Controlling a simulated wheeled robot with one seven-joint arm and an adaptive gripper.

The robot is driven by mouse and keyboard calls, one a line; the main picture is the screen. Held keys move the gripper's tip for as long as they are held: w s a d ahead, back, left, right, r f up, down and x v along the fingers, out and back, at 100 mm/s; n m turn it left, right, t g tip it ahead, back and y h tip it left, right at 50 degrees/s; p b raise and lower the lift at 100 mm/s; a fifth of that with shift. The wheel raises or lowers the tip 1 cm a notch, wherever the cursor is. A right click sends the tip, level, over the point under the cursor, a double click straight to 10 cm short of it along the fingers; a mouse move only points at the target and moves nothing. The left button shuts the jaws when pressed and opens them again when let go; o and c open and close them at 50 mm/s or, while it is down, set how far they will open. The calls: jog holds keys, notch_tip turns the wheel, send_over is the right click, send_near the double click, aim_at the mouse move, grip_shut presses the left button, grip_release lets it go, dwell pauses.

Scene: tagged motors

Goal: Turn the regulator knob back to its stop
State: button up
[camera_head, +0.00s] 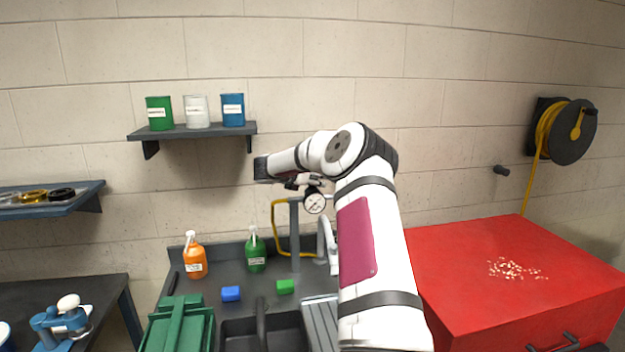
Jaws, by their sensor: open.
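The regulator stands on a grey post (295,235) at the back of the sink bench. Its round white pressure gauge (315,203) faces me. Above and left of the gauge, a small reddish part (291,185) shows just under my arm; I cannot tell whether it is the knob. My arm rises in front of the bench and bends left over the regulator. The dark end of my arm, at my gripper (262,168), is above and left of the gauge. The fingertips are not clear, and I see nothing held. My arm hides part of the regulator.
A shelf (190,132) with green, white and blue cans is on the wall at upper left. Orange (195,258) and green (256,252) bottles stand on the bench near blue and green blocks. A yellow hose (278,235) curves beside the post. A red cabinet (510,235) is at right.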

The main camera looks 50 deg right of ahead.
jog(key=c, duration=1.2)
jog(key=shift+o, duration=0.2)
jog(key=shift+s, duration=0.1)
